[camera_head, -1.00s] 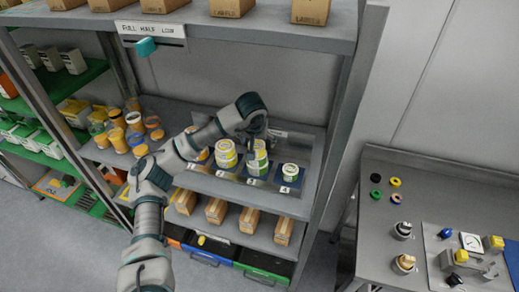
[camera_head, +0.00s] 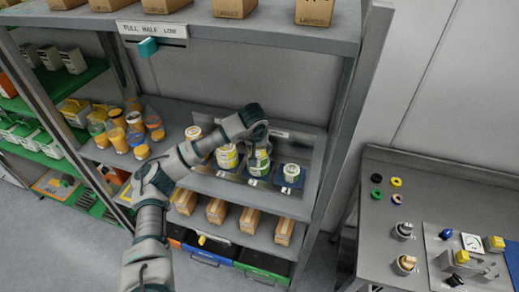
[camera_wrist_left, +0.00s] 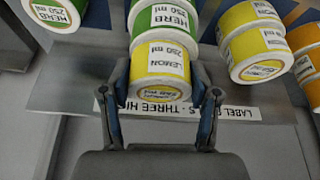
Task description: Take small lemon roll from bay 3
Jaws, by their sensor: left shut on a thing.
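A small lemon roll (camera_wrist_left: 160,70), white and yellow with a "LEMON 250 ml" label, sits between the two fingers of my left gripper (camera_wrist_left: 162,101) in the left wrist view. The fingers are shut on its sides. A green herb roll (camera_wrist_left: 165,22) shows just beyond it, partly covered by it. In the head view my left gripper (camera_head: 258,146) is over the middle rolls of the label shelf; the arm hides part of them, and the held roll is hard to make out there. My right gripper is in neither view.
Yellow rolls (camera_wrist_left: 252,42) stand close to the right in the wrist view, and a herb roll (camera_wrist_left: 55,14) to the left. A roll (camera_head: 291,173) stands on a blue pad. The upright post (camera_head: 335,150) and upper shelf (camera_head: 270,38) bound the space.

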